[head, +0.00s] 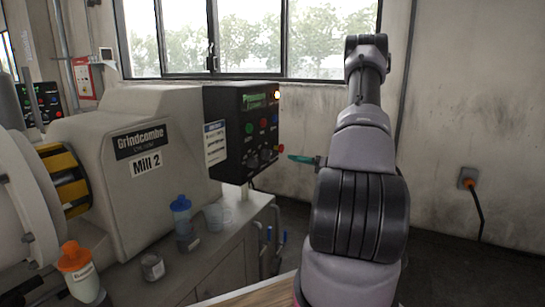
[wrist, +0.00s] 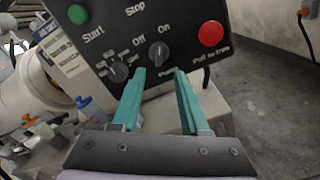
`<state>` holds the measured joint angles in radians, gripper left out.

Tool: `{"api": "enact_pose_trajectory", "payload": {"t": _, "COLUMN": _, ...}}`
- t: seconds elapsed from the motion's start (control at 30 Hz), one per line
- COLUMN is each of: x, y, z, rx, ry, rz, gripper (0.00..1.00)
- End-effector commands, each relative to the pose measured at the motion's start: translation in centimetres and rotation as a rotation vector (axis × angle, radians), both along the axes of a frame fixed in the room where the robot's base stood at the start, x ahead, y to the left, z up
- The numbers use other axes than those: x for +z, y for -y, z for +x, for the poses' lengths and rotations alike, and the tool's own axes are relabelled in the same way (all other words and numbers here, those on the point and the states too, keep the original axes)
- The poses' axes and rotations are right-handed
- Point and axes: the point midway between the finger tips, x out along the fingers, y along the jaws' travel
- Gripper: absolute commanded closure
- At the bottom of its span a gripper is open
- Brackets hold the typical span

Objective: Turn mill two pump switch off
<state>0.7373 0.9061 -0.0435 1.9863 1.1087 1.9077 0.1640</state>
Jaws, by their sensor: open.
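The mill two control panel (head: 226,110) is a black box on the right end of the machine marked Mill 2 (head: 145,168). The pump switch (wrist: 158,52) is a dark rotary knob beneath Off and On labels, with its lettering below partly hidden. I cannot tell clearly which way its pointer faces. My gripper (wrist: 160,74) is open, its two teal fingers toward the panel, their tips just below the knob in the picture. Nothing is between them. In the head view one teal finger (head: 301,158) shows right of the panel's lower edge.
A second knob (wrist: 118,72) and a green Start button (wrist: 78,14) are left of the switch. A red pull-to-free button (wrist: 211,33) is to its right. Bottles (head: 181,208) and a jar (head: 152,266) stand on the bench. Floor at right is clear.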

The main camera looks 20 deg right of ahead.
Motion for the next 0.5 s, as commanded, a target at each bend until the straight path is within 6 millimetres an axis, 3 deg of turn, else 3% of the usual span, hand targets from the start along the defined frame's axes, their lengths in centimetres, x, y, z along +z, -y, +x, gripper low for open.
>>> {"api": "enact_pose_trajectory", "payload": {"t": 0.3, "x": 0.1, "y": -3.9, "z": 4.8, "rx": 0.006, "ry": 0.002, "rz": -0.002, "gripper": 0.55}}
{"api": "enact_pose_trajectory", "payload": {"t": 0.5, "x": 0.1, "y": -5.5, "z": 6.8, "rx": 0.005, "ry": 0.001, "rz": -0.003, "gripper": 0.55}}
